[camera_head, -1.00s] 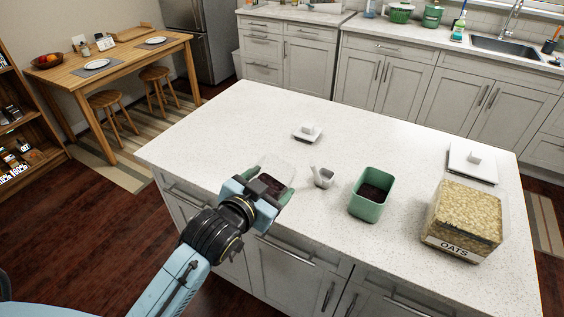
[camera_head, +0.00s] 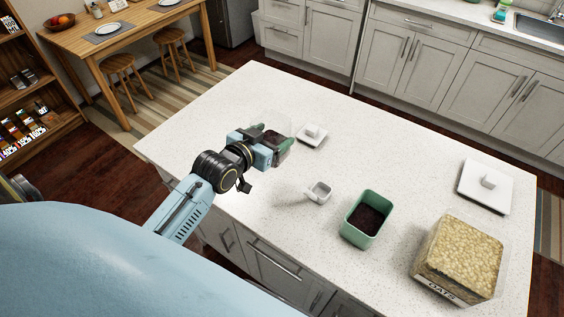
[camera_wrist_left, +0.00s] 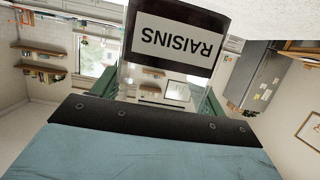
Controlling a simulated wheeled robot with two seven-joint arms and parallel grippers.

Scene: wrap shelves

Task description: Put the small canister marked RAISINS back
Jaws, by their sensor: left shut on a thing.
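The small clear canister marked RAISINS, with dark contents (camera_head: 270,136), is held by my left gripper (camera_head: 277,146) over the far left part of the white island. The gripper's green fingertips are closed on its sides. In the left wrist view the canister's white label (camera_wrist_left: 178,46) faces the camera and reads upside down, like the room behind it. The canister is just left of a small white lid (camera_head: 312,136). I cannot tell its exact height over the island. My right gripper is not in view.
On the island (camera_head: 240,105) stand a small white scoop-like cup (camera_head: 319,191), an open green canister with dark contents (camera_head: 366,218) and a large OATS canister (camera_head: 460,258). A large white lid (camera_head: 486,186) lies behind the oats. The island's back middle is clear. Left are wooden shelves (camera_head: 30,105).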

